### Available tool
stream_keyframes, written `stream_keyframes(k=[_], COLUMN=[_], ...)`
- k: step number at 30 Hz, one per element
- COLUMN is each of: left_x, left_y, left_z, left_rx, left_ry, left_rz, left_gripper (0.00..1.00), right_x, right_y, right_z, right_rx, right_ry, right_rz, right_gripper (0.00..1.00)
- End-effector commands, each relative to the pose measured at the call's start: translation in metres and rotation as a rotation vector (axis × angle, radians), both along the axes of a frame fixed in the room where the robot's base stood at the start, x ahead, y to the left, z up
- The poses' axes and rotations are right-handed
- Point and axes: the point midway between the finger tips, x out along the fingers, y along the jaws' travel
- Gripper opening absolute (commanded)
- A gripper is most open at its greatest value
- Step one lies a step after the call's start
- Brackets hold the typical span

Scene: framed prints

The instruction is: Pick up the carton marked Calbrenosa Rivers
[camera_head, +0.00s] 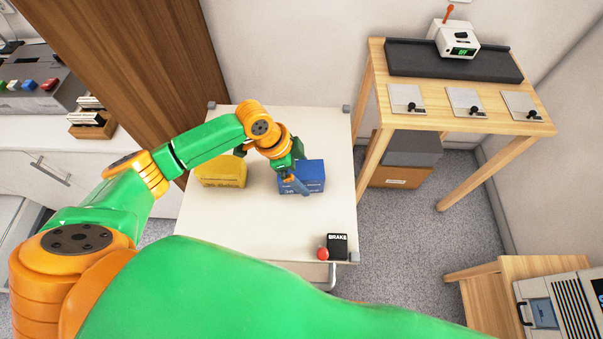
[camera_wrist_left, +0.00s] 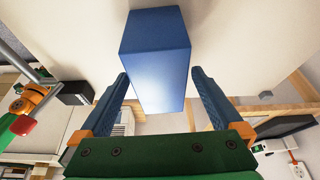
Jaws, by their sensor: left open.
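A blue carton (camera_head: 312,172) stands on the white table, with lettering on its front too small to read. A yellow carton (camera_head: 222,171) stands to its left, its lettering also unreadable here. I cannot tell which one is marked Calbrenosa Rivers. My left gripper (camera_head: 295,184) is at the blue carton, in front of part of it. In the left wrist view the blue carton (camera_wrist_left: 160,60) lies between the two fingers of my open left gripper (camera_wrist_left: 160,76), with a gap visible at the right finger. My right gripper is not in view.
The white table (camera_head: 250,225) carries a black box marked BRAKE (camera_head: 337,246) with a red knob (camera_head: 322,254) at its front right corner. A wooden bench (camera_head: 455,115) stands to the right, with a brown box (camera_head: 397,176) beneath it. The table's front middle is clear.

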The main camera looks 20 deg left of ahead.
Motion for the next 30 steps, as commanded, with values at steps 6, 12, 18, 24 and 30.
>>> stream_keyframes(k=[6, 12, 18, 24, 30], left_x=[-0.0001, -0.0001, -0.0004, -0.0003, -0.0002], left_y=[0.0002, 0.0003, 0.0004, 0.0005, 0.0005], left_z=[0.0001, -0.0015, -0.0044, -0.0048, -0.0048], left_rx=[0.000, 0.000, 0.000, 0.000, 0.000], left_ry=[0.000, 0.001, 0.002, 0.001, 0.000], left_rz=[0.000, 0.001, 0.001, 0.001, 0.001], left_gripper=[1.00, 1.00, 1.00, 1.00, 0.57], right_x=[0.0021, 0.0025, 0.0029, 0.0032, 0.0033], right_y=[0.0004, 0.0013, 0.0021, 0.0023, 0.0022], right_z=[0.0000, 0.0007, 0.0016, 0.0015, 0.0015], right_rx=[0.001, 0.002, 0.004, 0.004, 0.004], right_ry=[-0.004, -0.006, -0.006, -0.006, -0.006], right_rz=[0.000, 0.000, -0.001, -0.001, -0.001], right_gripper=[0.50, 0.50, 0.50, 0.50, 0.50])
